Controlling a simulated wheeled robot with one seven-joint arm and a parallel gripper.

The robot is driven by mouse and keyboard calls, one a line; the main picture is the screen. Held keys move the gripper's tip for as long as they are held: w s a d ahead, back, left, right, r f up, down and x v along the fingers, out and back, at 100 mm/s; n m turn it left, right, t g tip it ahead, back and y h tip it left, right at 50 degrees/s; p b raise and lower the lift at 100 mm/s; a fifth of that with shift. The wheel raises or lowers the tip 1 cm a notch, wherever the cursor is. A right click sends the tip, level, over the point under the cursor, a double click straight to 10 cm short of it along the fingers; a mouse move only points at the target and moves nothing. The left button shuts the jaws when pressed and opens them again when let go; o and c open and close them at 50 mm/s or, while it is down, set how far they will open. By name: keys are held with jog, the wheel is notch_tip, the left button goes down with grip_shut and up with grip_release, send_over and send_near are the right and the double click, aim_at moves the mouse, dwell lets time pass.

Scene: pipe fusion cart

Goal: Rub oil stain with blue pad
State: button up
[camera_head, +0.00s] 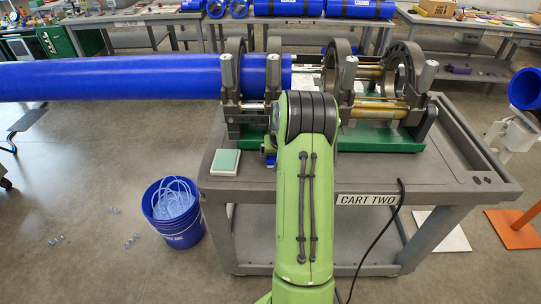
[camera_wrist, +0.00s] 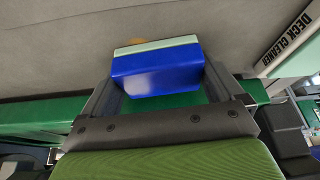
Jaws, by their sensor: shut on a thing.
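My gripper (camera_wrist: 160,78) is shut on the blue pad (camera_wrist: 157,70), a block with a blue body and a pale green layer along its far edge. The fingers hold it at its left and right sides. A small brown patch, the oil stain (camera_wrist: 136,41), shows on the grey cart deck just past the pad's far edge in the wrist view. The pad may hide part of it. I cannot tell whether the pad touches the deck. In the head view my arm hides the gripper and stain; a sliver of blue (camera_head: 270,158) shows beside it.
A white tray with a green top (camera_head: 226,161) sits at the cart's left corner; a "DECK CLEANER" label (camera_wrist: 291,37) shows in the wrist view. The fusion machine (camera_head: 380,137) stands behind, holding a long blue pipe (camera_head: 120,78). A blue bucket (camera_head: 175,212) stands on the floor.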

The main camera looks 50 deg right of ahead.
jog(key=shift+s+d, duration=1.5)
jog(key=shift+s, duration=0.25)
jog(key=shift+r+p, duration=1.9)
jog(key=shift+r, duration=1.1)
notch_tip(320, 180, up, 3)
jog(key=shift+p, duration=0.95)
jog(key=shift+w, duration=0.1)
